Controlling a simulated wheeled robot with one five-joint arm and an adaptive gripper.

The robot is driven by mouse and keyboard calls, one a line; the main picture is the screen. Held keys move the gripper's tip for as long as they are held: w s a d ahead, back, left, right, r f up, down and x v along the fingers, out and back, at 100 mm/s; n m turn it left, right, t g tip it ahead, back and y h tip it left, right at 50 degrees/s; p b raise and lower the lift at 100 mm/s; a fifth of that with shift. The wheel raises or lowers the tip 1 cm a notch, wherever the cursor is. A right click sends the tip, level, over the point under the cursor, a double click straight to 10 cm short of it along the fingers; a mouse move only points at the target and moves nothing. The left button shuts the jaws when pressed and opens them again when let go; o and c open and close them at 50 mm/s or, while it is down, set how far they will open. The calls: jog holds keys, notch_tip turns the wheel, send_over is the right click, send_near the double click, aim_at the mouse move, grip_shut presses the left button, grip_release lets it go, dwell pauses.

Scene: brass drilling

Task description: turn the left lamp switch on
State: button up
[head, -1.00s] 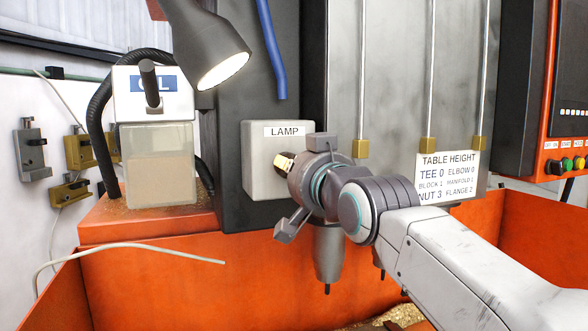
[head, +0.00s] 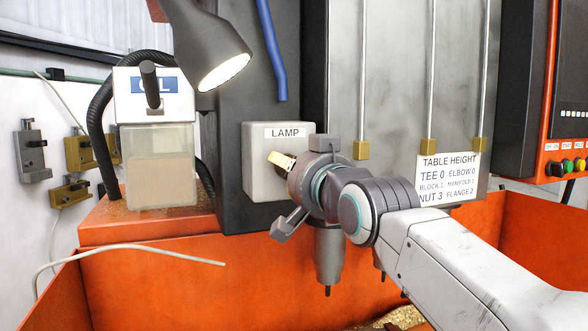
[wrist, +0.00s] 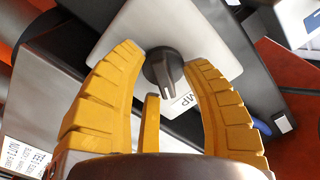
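The lamp switch is a dark grey rotary knob (wrist: 163,68) on a pale square box (head: 258,182) labelled LAMP. In the head view my gripper (head: 281,161) is at the front of the box and mostly hides the knob. In the wrist view my gripper (wrist: 168,60) is open. Its curved yellow fingers lie on either side of the knob, with a visible gap between them and it. Whether a fingertip touches the box cannot be told. The lamp head (head: 208,48) hangs above the box, and its face looks bright white.
An oil reservoir (head: 158,165) with a lever stands left of the box. A blue hose (head: 270,50) hangs above it. A table-height label (head: 449,178) and vertical rods are to the right. An orange tray wall (head: 150,285) runs below.

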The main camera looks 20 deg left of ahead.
jog(key=shift+o, duration=0.3)
jog(key=v, duration=1.2)
jog(key=shift+s, duration=0.1)
dwell(0.4)
jog(key=d+f+m+g+h, duration=0.25)
jog(key=d+f+h, duration=0.65)
jog(key=d+f, duration=1.2)
jog(key=s+d+f+g+h, duration=0.1)
jog(key=s+d+f+g, duration=0.2)
jog(key=s+d+f, duration=0.2)
jog(key=s+d+f+g+h, duration=0.2)
jog(key=s+d+f, duration=0.4)
jog(key=s+f, duration=0.5)
jog(key=shift+d+f+g+h, duration=0.15)
jog(key=shift+f+g+h, duration=0.15)
jog(key=shift+f+g, duration=0.4)
jog(key=shift+o, duration=0.2)
jog(key=shift+s, duration=0.1)
